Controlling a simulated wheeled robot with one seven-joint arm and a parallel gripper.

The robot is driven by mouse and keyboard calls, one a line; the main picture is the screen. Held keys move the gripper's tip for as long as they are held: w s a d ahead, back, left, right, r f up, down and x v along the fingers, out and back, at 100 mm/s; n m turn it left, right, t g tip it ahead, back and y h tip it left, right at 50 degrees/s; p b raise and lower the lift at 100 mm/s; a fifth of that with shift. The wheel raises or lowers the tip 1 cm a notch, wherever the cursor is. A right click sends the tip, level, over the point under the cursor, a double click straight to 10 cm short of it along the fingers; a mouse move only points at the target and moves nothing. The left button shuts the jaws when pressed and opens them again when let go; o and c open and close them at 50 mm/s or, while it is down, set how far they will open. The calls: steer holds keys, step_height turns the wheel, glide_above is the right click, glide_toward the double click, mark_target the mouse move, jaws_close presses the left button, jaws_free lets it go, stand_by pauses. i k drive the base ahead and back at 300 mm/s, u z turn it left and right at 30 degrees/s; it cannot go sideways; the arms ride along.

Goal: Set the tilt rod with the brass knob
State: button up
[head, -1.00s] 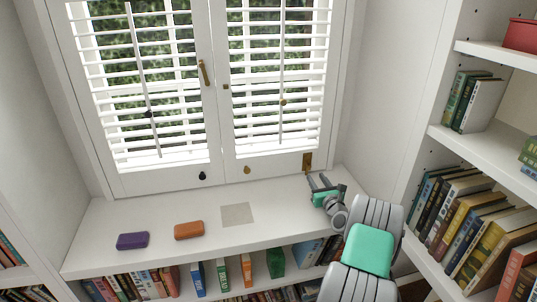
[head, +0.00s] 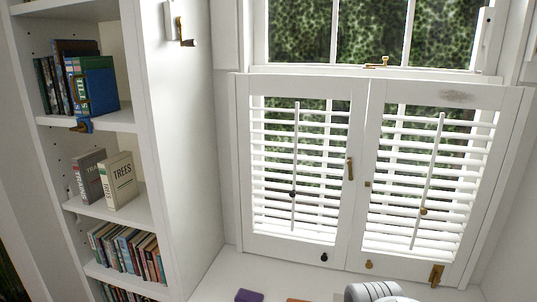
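The tilt rod with the brass knob (head: 439,160) runs down the front of the right shutter panel, slightly slanted in the picture. Its brass knob (head: 423,211) sits on the lower part of the rod. The slats behind it (head: 400,190) look open, with greenery showing between them. A second tilt rod (head: 295,150) with a dark knob (head: 293,193) is on the left panel. My gripper is out of view; only a grey part of my arm shows at the bottom edge.
Both shutter panels are closed, with a brass catch (head: 349,168) between them. The sill (head: 265,271) holds a purple block (head: 249,296) and an orange one. A bookshelf (head: 105,118) stands left.

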mark_target(422, 210)
steer(key=z, duration=0.25)
steer(key=k, duration=0.3)
steer(key=z, duration=0.9)
steer(key=i, duration=0.45)
steer(key=u, duration=0.1)
